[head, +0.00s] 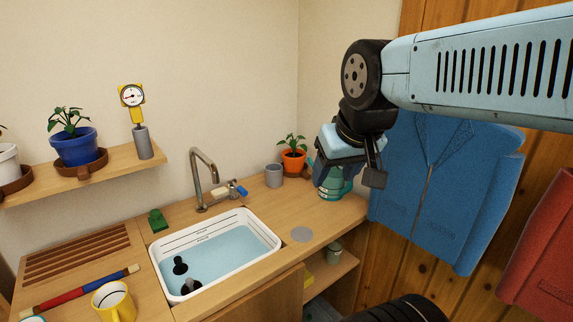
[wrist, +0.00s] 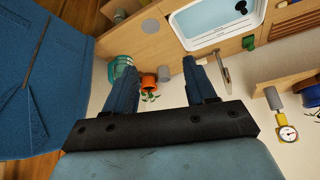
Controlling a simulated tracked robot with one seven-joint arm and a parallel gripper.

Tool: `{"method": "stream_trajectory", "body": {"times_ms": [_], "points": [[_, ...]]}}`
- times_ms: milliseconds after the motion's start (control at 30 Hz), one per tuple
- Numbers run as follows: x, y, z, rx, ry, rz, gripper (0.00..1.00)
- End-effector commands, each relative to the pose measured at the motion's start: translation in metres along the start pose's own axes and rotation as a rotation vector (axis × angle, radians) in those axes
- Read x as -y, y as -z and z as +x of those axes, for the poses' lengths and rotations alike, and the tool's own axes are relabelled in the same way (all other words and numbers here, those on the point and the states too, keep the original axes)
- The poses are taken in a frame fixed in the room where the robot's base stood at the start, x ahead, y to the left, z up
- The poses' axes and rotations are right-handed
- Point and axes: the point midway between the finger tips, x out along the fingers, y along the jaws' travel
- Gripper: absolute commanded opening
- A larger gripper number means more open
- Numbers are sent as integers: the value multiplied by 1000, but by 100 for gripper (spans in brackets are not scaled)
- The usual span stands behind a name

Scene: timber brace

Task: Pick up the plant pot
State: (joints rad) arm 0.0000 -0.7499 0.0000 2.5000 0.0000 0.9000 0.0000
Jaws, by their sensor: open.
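An orange pot (head: 293,162) with a green plant stands upright at the back of the counter, near the wall corner. It also shows in the wrist view (wrist: 149,82), beyond and between my fingers, apart from both. A blue pot (head: 75,147) with a plant stands in a brown saucer (head: 83,170) on the wall shelf. A white pot (head: 7,165) is cut off at the left edge. My gripper (wrist: 158,65) is open with nothing between its fingers. In the head view it hangs right of the orange pot, its fingers partly hidden.
A teal vessel (head: 335,184) stands close right of the orange pot, partly behind my gripper. A grey cup (head: 274,176) is close on its left. The water-filled basin (head: 218,250) and tap (head: 206,180) lie further left. A blue jacket (head: 440,185) hangs at right.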

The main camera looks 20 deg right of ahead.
Motion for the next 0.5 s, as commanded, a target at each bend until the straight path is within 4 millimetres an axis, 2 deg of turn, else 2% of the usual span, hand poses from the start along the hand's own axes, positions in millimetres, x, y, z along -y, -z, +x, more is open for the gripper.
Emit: {"method": "stream_trajectory", "body": {"times_ms": [233,367,500], "points": [[0,0,0,0,0,0,56],[0,4,0,-2,3,2,44],[1,25,8,-20,20,15,31]]}}
